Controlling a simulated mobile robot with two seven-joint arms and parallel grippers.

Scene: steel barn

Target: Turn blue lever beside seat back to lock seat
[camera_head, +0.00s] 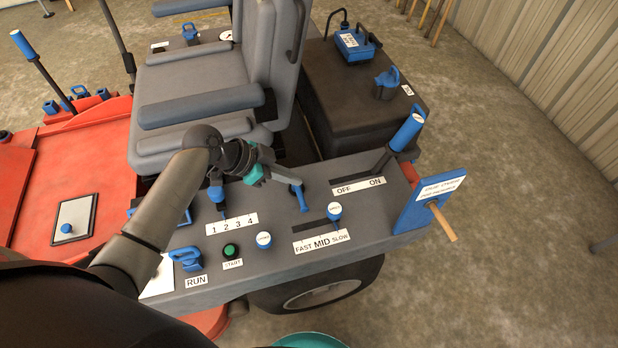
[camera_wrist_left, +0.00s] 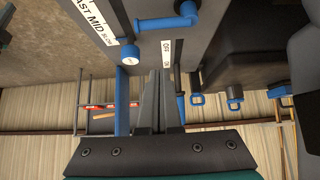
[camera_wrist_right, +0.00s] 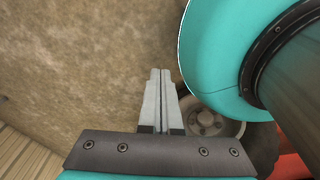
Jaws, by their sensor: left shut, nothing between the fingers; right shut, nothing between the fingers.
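A blue lever (camera_head: 302,200) stands on the dark side console, to the right of the grey seat (camera_head: 195,80) with its upright back (camera_head: 272,50). The same cranked blue lever seems to show in the left wrist view (camera_wrist_left: 168,22). My left gripper (camera_head: 298,183) is shut and empty, with its fingertips close to this lever; I cannot tell if they touch. It also shows in the left wrist view (camera_wrist_left: 158,72), fingers together. My right gripper (camera_wrist_right: 160,72) is shut and empty above the floor, near a wheel. It is not in the head view.
The console has a 1-2-3-4 lever (camera_head: 217,194), a FAST-MID-SLOW lever (camera_head: 334,211), an ON-OFF lever (camera_head: 405,131) and a green START button (camera_head: 231,250). A blue card holder (camera_head: 428,205) juts from its right end. A dark tank (camera_head: 365,100) stands behind. Floor at right is clear.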

